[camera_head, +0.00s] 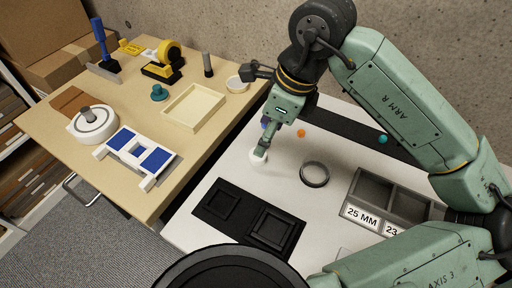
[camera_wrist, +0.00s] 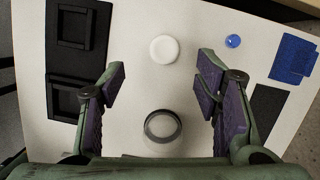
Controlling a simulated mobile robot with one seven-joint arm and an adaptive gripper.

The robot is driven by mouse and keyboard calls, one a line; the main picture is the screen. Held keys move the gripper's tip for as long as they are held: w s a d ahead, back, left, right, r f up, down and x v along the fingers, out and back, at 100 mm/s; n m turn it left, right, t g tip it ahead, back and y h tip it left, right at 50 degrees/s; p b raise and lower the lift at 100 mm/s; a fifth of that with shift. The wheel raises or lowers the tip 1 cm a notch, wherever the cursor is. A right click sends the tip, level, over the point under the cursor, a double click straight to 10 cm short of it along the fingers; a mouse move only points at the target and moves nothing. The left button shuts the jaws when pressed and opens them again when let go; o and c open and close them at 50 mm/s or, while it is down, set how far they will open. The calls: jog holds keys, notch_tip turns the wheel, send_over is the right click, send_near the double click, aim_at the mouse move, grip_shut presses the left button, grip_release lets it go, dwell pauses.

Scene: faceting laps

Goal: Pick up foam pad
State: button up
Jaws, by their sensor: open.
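My gripper (camera_head: 262,150) hangs over the white table, pointing down, with its fingers apart and nothing between them. In the wrist view my gripper (camera_wrist: 162,76) has its two purple-lined fingers spread wide. A round white disc (camera_wrist: 164,49), which may be the foam pad, lies flat on the table just beyond the fingertips, roughly centred between them. In the head view the white disc (camera_head: 258,160) shows right at the fingertips and is partly hidden by them. I cannot tell whether a finger touches it.
A dark ring (camera_head: 314,174) lies close by. A black tray with square recesses (camera_head: 228,222) and a grey labelled bin (camera_head: 372,188) flank it. A blue ball (camera_wrist: 233,41) and blue patch (camera_wrist: 294,58) lie near the disc. A wooden desk (camera_head: 150,112) with tools adjoins.

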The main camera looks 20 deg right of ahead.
aim_at(258, 162)
jog(key=shift+d+p+x, duration=0.15)
jog(key=shift+p+x, duration=0.45)
jog(key=shift+x, duration=1.4)
jog(key=shift+d+p+x, duration=0.15)
jog(key=shift+p+x, duration=0.4)
jog(key=shift+x, duration=1.4)
jog(key=shift+w, duration=0.15)
jog(key=c, duration=0.8)
